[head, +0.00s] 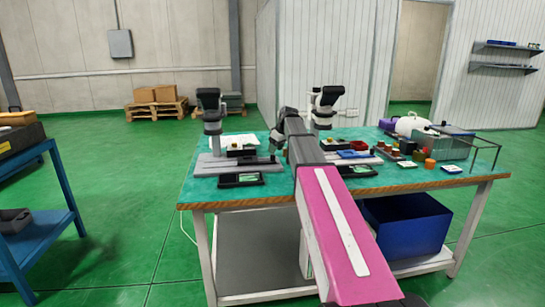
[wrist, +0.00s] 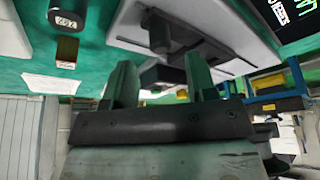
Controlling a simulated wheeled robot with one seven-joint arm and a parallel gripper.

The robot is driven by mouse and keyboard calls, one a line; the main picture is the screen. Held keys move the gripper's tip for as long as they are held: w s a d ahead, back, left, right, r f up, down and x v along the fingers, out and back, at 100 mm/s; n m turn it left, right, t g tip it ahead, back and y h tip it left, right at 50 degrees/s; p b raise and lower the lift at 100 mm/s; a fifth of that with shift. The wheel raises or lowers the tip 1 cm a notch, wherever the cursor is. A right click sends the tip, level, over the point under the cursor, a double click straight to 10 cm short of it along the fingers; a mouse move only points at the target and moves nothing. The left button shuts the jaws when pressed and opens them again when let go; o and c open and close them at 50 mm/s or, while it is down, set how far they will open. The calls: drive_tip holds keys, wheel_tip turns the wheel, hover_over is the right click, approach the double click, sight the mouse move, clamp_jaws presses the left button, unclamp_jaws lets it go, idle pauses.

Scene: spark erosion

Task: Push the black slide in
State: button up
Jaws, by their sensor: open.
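In the wrist view my gripper (wrist: 160,75) shows as two green-grey fingers standing apart on a dark bar, with nothing held between them. Past the fingertips is a small black block (wrist: 163,77), framed by the gap, by a pale grey machine base (wrist: 130,28). It may be the black slide; I cannot tell, nor whether a finger touches it. In the head view two grey machines with dark heads stand on the bench, the left one (head: 210,108) and the right one (head: 325,105). My arm hides part of the space between them, and my fingertips cannot be made out there.
The green-topped bench (head: 215,198) carries black trays with green displays, such as the left one (head: 240,181). Small coloured blocks and a wire frame (head: 480,145) crowd its right side. A blue bin (head: 405,225) sits underneath. A blue table (head: 45,200) stands left across clear floor.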

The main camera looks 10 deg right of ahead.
drive_tip(key=shift+x, duration=2.4)
